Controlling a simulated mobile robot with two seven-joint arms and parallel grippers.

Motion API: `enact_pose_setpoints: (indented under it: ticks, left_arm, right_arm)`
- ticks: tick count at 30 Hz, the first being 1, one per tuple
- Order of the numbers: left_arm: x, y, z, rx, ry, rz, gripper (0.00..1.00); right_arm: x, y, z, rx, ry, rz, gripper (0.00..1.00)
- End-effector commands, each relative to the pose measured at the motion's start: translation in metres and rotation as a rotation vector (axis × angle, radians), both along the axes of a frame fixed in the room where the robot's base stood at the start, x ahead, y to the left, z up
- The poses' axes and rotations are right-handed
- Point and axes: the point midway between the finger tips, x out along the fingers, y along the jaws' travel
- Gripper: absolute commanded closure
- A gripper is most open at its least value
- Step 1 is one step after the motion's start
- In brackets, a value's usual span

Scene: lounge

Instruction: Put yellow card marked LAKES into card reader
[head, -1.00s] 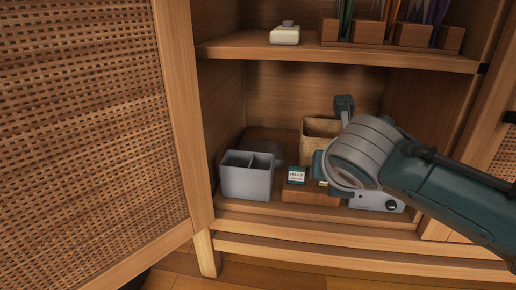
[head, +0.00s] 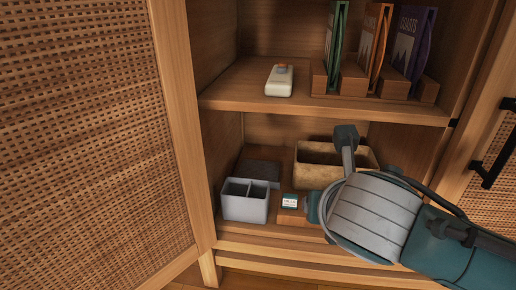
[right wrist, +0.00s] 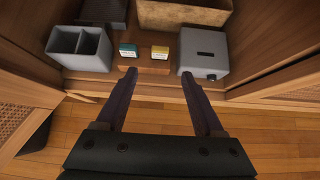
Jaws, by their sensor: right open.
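The yellow card (right wrist: 160,53) with a white label stands in a wooden block (right wrist: 145,66) in the right wrist view; its lettering is too small to read. A teal card (right wrist: 128,51) stands left of it, and also shows in the head view (head: 289,202). The grey card reader (right wrist: 204,45), with a dark slot and a front knob, is right of the block. My right gripper (right wrist: 159,73) is open and empty, its fingertips in front of the block and apart from the cards. In the head view my right arm hides the yellow card and reader. My left gripper is not in view.
A grey two-compartment box (head: 245,201) stands left of the block. A tan bin (head: 316,162) is behind. The upper shelf (head: 240,92) holds a white device (head: 279,81) and upright booklets. An open woven door (head: 80,130) bounds the left side.

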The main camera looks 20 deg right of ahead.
Motion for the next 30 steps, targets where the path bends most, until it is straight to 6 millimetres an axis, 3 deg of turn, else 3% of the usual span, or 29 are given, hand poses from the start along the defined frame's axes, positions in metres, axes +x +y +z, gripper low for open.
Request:
enact_pose_setpoints:
  ticks: [1, 6, 10, 15, 21, 25, 30]
  left_arm:
    - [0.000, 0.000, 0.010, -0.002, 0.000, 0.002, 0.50]
    - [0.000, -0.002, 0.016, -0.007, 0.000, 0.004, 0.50]
    - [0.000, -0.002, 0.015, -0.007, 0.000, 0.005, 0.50]
    - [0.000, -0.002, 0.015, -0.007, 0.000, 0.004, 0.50]
    - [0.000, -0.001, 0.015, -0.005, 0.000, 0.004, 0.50]
    - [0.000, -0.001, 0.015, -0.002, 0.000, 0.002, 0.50]
    - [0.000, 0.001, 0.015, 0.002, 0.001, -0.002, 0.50]
  right_arm:
    - [-0.004, 0.003, 0.009, 0.001, 0.001, 0.000, 0.30]
    - [-0.015, 0.009, 0.012, 0.031, -0.006, -0.024, 0.30]
    - [-0.039, 0.021, 0.007, 0.252, -0.043, -0.217, 0.30]
    - [-0.101, 0.043, 0.006, 0.767, -0.119, -0.795, 0.30]
    - [-0.168, 0.057, 0.023, 1.208, -0.211, -1.561, 0.30]
    - [-0.195, 0.060, 0.036, 1.334, -0.265, -1.900, 0.30]
    - [-0.208, 0.061, 0.043, 1.384, -0.301, -2.083, 0.30]
